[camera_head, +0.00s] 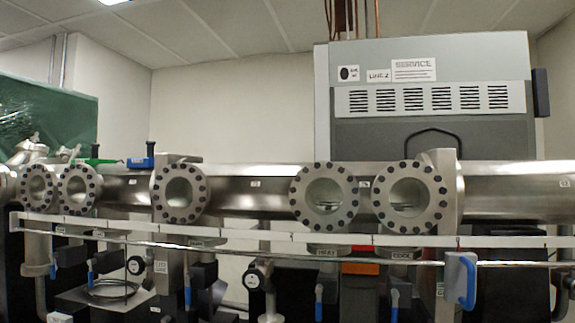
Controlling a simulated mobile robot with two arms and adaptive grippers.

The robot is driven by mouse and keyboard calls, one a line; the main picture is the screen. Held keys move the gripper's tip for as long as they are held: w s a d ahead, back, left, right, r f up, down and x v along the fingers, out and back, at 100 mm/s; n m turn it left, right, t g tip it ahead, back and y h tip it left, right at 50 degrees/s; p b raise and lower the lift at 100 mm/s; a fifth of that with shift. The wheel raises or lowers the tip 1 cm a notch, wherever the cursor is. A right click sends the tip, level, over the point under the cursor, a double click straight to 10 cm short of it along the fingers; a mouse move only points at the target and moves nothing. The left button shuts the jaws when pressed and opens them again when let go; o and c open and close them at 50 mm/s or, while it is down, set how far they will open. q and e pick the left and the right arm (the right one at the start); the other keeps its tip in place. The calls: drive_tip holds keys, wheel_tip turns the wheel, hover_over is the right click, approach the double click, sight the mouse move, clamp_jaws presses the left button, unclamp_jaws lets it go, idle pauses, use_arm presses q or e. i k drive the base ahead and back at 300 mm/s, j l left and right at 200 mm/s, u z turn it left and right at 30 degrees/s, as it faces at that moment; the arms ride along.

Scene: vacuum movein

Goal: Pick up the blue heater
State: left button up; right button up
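A small blue block with a black upright knob (141,161) sits on top of the long steel pipe (245,188), left of the middle in the head view. It looks like the blue heater, but it is too small to be sure. A green tool-like object (96,160) lies just to its left on the pipe. A blue handle-shaped part (461,280) is on the front rail at the lower right. Neither of my grippers shows in the head view.
Several round bolted window flanges (180,193) face me along the pipe. A white rail (270,233) with a thin metal bar runs across the front. A large grey service cabinet (430,105) stands behind at right. Valves and gauges (253,278) crowd below. Bare wall lies above the blue block.

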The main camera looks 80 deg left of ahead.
sight(149, 162)
drive_tip(key=u, duration=3.55)
